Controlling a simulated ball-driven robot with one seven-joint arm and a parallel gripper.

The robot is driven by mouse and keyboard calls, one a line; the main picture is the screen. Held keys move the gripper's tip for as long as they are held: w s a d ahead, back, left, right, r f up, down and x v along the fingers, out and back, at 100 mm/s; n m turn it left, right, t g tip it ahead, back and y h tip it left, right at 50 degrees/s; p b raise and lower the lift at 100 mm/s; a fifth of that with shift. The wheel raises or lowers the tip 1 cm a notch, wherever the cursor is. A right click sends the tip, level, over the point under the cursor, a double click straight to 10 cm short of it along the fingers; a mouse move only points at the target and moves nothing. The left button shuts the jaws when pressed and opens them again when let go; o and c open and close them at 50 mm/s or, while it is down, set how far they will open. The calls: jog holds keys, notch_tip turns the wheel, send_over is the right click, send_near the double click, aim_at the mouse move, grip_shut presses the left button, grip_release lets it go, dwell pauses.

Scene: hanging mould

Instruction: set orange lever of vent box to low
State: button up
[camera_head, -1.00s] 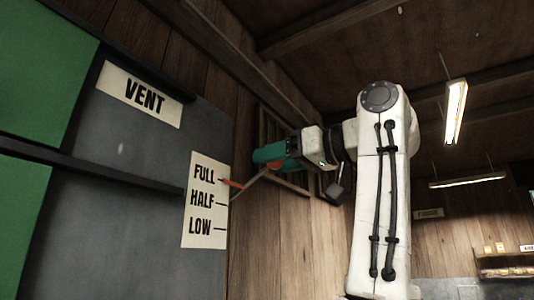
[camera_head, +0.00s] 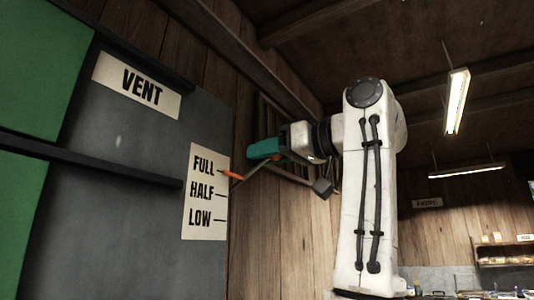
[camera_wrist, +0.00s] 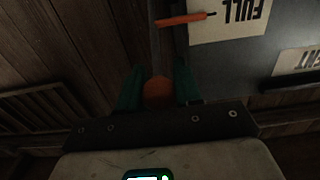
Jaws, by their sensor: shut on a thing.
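The vent box (camera_head: 110,200) fills the left of the head view, with a pale scale plate (camera_head: 207,232) marked FULL, HALF and LOW from top to bottom. The lever's orange pointer (camera_head: 231,174) lies beside the FULL mark, well above LOW; it also shows in the wrist view (camera_wrist: 180,19). A thin grey rod runs from near the pointer toward my gripper (camera_wrist: 158,86). In the wrist view the teal fingers are shut on the orange round end of the lever (camera_wrist: 158,93). In the head view the teal fingers (camera_head: 264,149) hide that end.
A VENT sign (camera_head: 137,85) is on the box above the scale plate. A wooden plank wall (camera_head: 275,225) stands behind my gripper, with a slatted wooden frame (camera_wrist: 40,115) on it. The space below my gripper looks clear. Lamps (camera_head: 456,100) hang at the right.

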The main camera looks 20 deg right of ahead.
grip_shut()
